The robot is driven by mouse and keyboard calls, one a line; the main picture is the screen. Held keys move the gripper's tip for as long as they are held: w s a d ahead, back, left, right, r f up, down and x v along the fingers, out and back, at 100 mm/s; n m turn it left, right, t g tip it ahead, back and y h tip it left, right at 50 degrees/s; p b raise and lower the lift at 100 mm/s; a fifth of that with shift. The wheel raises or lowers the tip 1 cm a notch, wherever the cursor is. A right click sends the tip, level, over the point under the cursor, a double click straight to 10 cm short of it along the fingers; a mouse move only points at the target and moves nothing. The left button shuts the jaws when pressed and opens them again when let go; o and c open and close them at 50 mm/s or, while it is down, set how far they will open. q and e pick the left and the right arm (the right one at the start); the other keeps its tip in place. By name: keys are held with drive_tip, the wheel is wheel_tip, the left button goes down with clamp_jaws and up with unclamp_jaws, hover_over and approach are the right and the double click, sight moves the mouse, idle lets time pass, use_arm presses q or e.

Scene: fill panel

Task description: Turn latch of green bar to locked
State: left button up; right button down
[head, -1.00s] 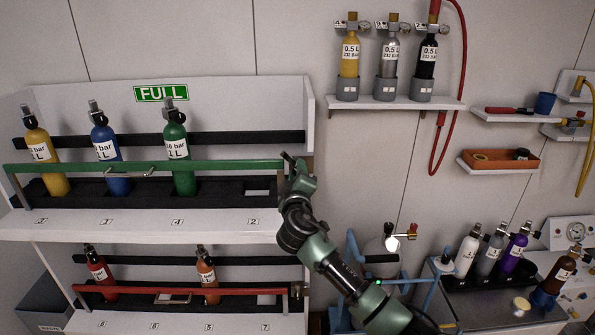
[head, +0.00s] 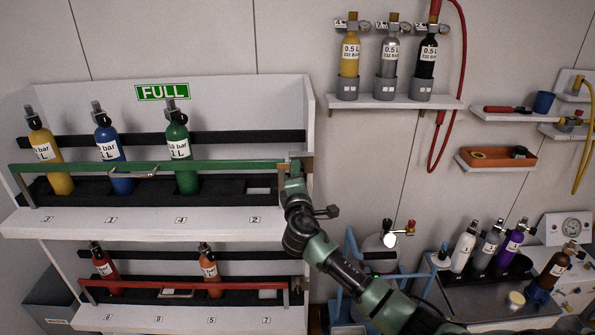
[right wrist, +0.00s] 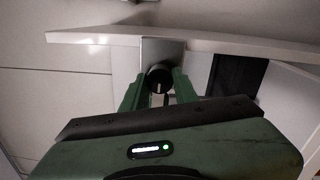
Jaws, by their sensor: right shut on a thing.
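The green bar (head: 220,165) runs across the front of the upper shelf, with yellow, blue and green bottles behind it. Its latch is at the right end, by a brownish end plate (head: 307,160). My right gripper (head: 292,178) is at that end and covers most of the latch in the head view. In the right wrist view, my right gripper's green fingers (right wrist: 156,88) are shut on the latch's dark round knob (right wrist: 157,77), in front of a pale metal plate (right wrist: 160,54). The latch's exact angle is hidden. My left gripper is not in view.
A red bar (head: 190,289) crosses the lower shelf, with red and orange bottles behind it. A steel bench (head: 480,290) with several bottles stands farther right.

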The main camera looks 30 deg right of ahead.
drive_tip(key=shift+a+f+n, duration=0.1)
drive_tip(key=shift+f+n, duration=0.2)
drive_tip(key=c, duration=1.3)
unclamp_jaws()
drive_tip(key=shift+o, duration=1)
drive_tip(key=shift+r, duration=0.15)
drive_tip(key=b+v, duration=0.2)
drive_tip(key=v, duration=0.6)
